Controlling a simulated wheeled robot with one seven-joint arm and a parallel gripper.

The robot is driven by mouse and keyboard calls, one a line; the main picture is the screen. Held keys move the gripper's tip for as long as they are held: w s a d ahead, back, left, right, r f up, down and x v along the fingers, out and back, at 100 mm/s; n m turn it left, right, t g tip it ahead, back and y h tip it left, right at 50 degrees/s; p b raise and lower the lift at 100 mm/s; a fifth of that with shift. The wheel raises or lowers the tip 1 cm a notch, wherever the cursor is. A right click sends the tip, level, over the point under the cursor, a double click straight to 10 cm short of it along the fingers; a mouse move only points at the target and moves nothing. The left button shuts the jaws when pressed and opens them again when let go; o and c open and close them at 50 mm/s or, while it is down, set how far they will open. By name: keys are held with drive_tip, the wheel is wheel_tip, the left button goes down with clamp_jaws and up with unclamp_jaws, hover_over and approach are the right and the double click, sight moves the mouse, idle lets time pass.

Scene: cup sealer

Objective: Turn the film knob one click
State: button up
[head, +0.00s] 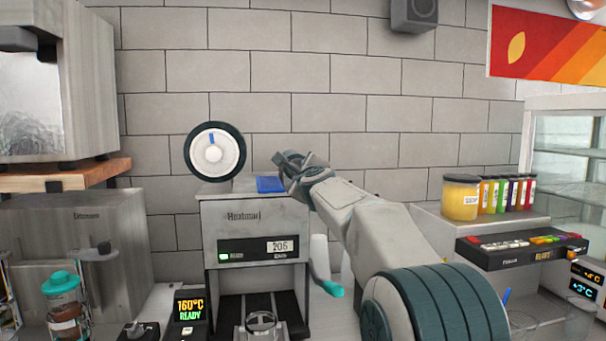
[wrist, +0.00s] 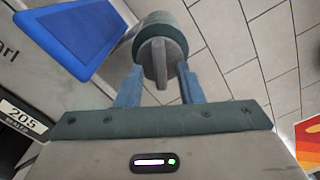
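The film knob (wrist: 159,58) is a dark teal-grey round body with a raised grey grip bar, at the top middle of the wrist view. My gripper (wrist: 158,78) is open, with its two blue fingers on either side of the grip bar. Gaps show between the fingers and the bar; I cannot tell whether the fingertips touch the round body. In the head view my gripper (head: 288,164) is at the upper right of the sealer (head: 256,218), and I cannot make out the knob there. A white film roll (head: 215,151) with a dark rim and a blue mark stands on the sealer.
A blue pad (head: 270,184) lies on the sealer's top, close to my gripper. A teal-tipped crank handle (head: 333,290) is on the sealer's right side. Jars (head: 461,197) stand on a shelf to the right. A tiled wall is behind.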

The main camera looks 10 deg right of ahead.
drive_tip(key=shift+s, duration=0.1)
drive_tip(key=s+b, duration=0.3)
drive_tip(key=s, duration=1)
drive_tip(key=shift+s, duration=0.3)
drive_tip(key=s+a+f+n+g+y, duration=0.2)
drive_tip(key=s+a+f+n+g, duration=0.1)
drive_tip(key=s+f+n, duration=0.5)
drive_tip(key=s+a+f+n+g+y, duration=0.15)
drive_tip(key=s+f+n+g, duration=0.35)
drive_tip(key=f, duration=0.6)
drive_tip(key=s+d+f+n+g+h, duration=0.1)
drive_tip(key=s+d+f+n+g, duration=0.1)
drive_tip(key=s+f+n, duration=0.3)
drive_tip(key=s+d+f+n+g+h, duration=0.2)
drive_tip(key=s+f+n+g, duration=0.2)
drive_tip(key=s+f, duration=0.9)
drive_tip(key=shift+s+f+n+g, duration=0.2)
drive_tip(key=shift+s+n+g, duration=0.2)
drive_tip(key=shift+s+n, duration=0.6)
drive_tip(key=shift+d+h, duration=0.1)
drive_tip(key=shift+h, duration=0.15)
